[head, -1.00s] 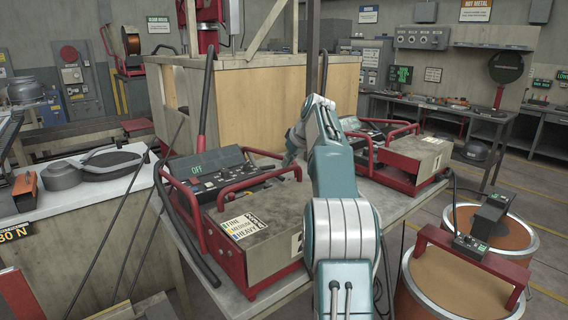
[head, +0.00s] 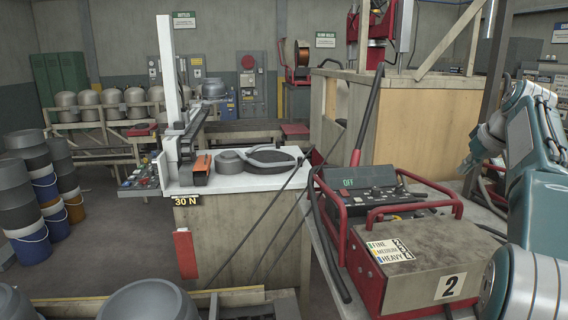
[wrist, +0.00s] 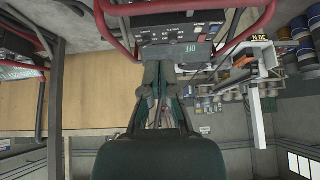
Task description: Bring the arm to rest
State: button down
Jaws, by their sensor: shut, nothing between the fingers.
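My arm (head: 525,150) is folded at the right edge of the head view, with its near links cut off by the frame. My gripper (wrist: 162,78) shows in the wrist view with its two fingers close together and nothing held. In that view its fingers overlap the front of a control box (wrist: 190,42), whose display reads OFF and appears upside down. The gap between fingers and box is hard to judge. In the head view, this box (head: 425,258), red-framed and marked 2, sits on a table left of my arm.
A workbench (head: 240,182) with a dark pan (head: 268,157) and a 30 N label stands left of the box. A large wooden crate (head: 425,130) is behind it. Black rods lean against the bench. Stacked drums (head: 30,180) stand far left, with open floor between.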

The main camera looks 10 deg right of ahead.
jog(key=s+a+f, duration=0.1)
jog(key=s+a, duration=0.3)
jog(key=a, duration=0.8)
jog(key=s+a+f, duration=0.2)
jog(key=s+a, duration=0.3)
jog(key=a, duration=0.6)
jog(key=s+a+f, duration=0.6)
jog(key=s+f, duration=0.2)
jog(key=s, duration=0.1)
jog(key=s+a+f+g, duration=0.1)
jog(key=s+a+f, duration=0.5)
jog(key=s+f, duration=0.3)
jog(key=shift+s, duration=0.3)
